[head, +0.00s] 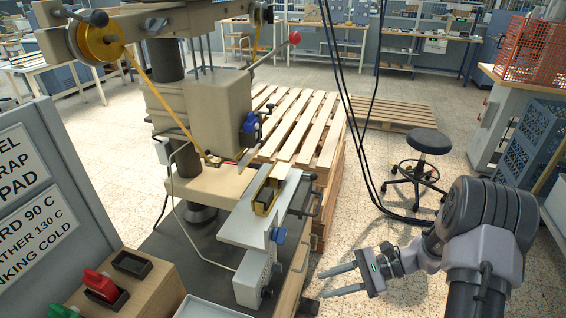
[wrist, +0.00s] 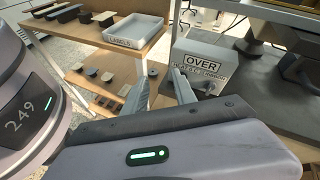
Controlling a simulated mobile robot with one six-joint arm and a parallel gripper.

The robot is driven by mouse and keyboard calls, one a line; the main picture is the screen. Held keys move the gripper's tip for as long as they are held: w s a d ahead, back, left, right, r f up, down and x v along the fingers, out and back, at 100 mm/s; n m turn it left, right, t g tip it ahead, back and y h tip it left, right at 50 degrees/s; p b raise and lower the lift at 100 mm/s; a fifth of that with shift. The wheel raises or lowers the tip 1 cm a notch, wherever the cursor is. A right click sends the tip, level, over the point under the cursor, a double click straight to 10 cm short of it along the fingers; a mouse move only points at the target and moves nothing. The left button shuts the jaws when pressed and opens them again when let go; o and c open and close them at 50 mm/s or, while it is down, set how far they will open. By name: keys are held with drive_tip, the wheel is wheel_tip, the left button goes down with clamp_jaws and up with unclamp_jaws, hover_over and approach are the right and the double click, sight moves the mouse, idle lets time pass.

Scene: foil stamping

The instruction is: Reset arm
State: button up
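My gripper (head: 323,282) is at the lower right in the head view, at the end of my arm, pointing left toward the stamping press. Its two fingers are apart with nothing between them. In the wrist view the gripper (wrist: 164,77) also shows open and empty. The stamping press (head: 222,115) stands to the left of it, apart from it. A yellow and dark piece (head: 266,194) sits on the press's pale metal bed (head: 243,226).
A wooden shelf unit (wrist: 90,48) with a grey tray (wrist: 136,32) and small blocks shows in the wrist view, beside a grey box labelled OVER (wrist: 203,75). Pallets (head: 300,125), a black stool (head: 429,141) and hanging cables (head: 352,110) stand behind. Open floor lies around the stool.

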drive_tip(key=s+a+r+n+t+h, duration=0.2)
drive_tip(key=s+r+n+h, duration=0.3)
drive_tip(key=s+r, duration=0.4)
drive_tip(key=s+a+r+n+t+h, duration=0.1)
drive_tip(key=s+r+n+t+h, duration=0.3)
drive_tip(key=s+r, duration=0.4)
wheel_tip(320, 180, up, 5)
drive_tip(key=n+h, duration=0.1)
drive_tip(key=h, duration=0.1)
drive_tip(key=shift+s+a+h+b, duration=0.3)
drive_tip(key=shift+s+a+b, duration=0.05)
drive_tip(key=shift+s+b, duration=0.05)
